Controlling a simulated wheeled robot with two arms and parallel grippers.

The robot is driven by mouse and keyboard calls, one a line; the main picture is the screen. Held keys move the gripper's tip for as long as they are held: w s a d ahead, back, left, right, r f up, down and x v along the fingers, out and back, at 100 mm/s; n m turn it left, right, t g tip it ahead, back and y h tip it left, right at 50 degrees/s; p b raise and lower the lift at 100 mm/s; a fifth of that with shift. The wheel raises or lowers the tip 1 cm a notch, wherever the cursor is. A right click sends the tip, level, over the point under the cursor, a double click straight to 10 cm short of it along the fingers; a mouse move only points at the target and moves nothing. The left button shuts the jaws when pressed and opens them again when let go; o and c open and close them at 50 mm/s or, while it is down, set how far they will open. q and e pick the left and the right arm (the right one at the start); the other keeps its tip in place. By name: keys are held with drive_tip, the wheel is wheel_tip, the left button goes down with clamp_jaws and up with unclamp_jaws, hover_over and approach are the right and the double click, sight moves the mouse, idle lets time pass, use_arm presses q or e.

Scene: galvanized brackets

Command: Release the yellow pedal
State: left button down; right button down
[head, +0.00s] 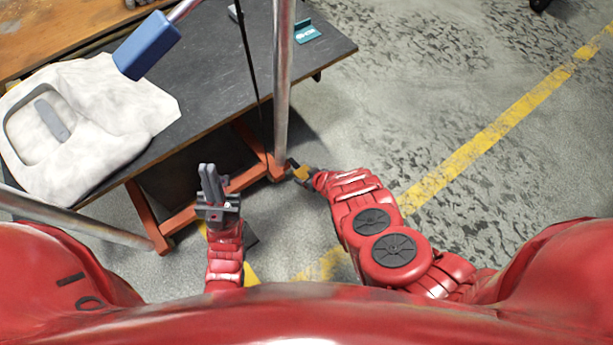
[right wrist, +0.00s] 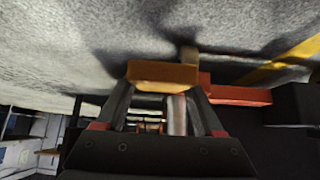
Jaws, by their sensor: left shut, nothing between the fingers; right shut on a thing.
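The yellow pedal (head: 301,173) is low by the foot of the metal post, beside the orange frame (head: 276,168). It also shows in the right wrist view as a yellow-orange block (right wrist: 163,75) across the fingertips. My right gripper (head: 297,172) is shut on the pedal; its two dark fingers (right wrist: 163,92) are on either side of it in the right wrist view. My left gripper (head: 209,172) is shut and empty, pointing up in front of the table, apart from the pedal. Most of the right fingers are hidden or small in the head view.
A dark-topped table (head: 215,75) stands at the upper left, with a whitish sheet-like piece (head: 95,105) and a blue block (head: 147,45) at it. A metal post (head: 283,80) rises above the pedal. Open concrete floor (head: 440,110) with a yellow line (head: 490,133) lies to the right.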

drive_tip(key=shift+a, duration=0.2)
unclamp_jaws()
drive_tip(key=shift+s+r, duration=0.1)
drive_tip(key=p+v, duration=1.4)
drive_tip(key=v, duration=0.3)
drive_tip(key=shift+r, duration=0.15)
drive_tip(key=shift+s+d, duration=0.1)
drive_tip(key=shift+s, duration=0.1)
